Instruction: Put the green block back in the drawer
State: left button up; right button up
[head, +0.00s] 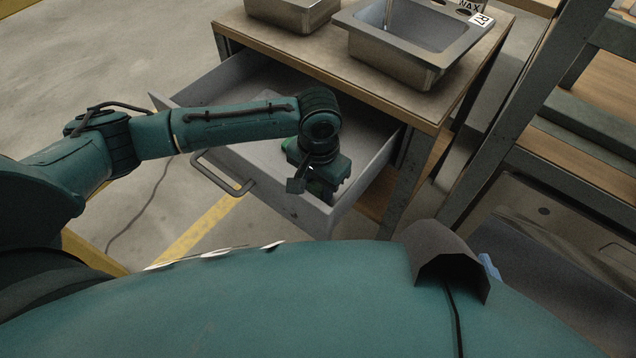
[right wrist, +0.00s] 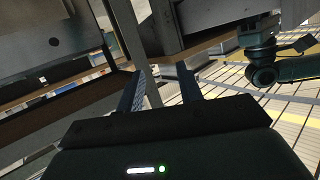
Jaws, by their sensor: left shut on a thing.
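The drawer (head: 273,205) under the sink table is pulled open, with a grey inside and a bar handle at its front. My left arm reaches over it from the left, and my left gripper (head: 319,182) points down inside the drawer near its right front corner. The gripper is shut on the green block (head: 317,189), which shows only as a small dark green patch beneath the wrist. The rest of the block is hidden, and I cannot tell if it touches the drawer floor. My right gripper (right wrist: 159,82) shows in the right wrist view with its two fingers apart and nothing between them.
The wooden table top (head: 300,52) carries a metal sink (head: 400,58) and a second basin (head: 292,12) above the drawer. A metal rack (head: 505,110) stands close on the right. Concrete floor with yellow lines lies to the left.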

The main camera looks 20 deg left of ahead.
aim_at(318, 184)
pick_arm(q)
jog(key=o, duration=0.4)
jog(key=shift+f, duration=0.1)
jog(key=o, duration=0.5)
pick_arm(e)
jog(key=shift+s+a+f, duration=0.1)
jog(key=shift+f, duration=0.3)
pick_arm(q)
jog(key=shift+r, duration=0.35)
notch_tip(318, 184, up, 12)
jog(key=p, duration=0.3)
jog(key=shift+f, duration=0.2)
pick_arm(e)
jog(key=shift+w+a+f+g, duration=0.25)
jog(key=shift+w+a+g, duration=0.3)
jog(key=shift+g, duration=0.15)
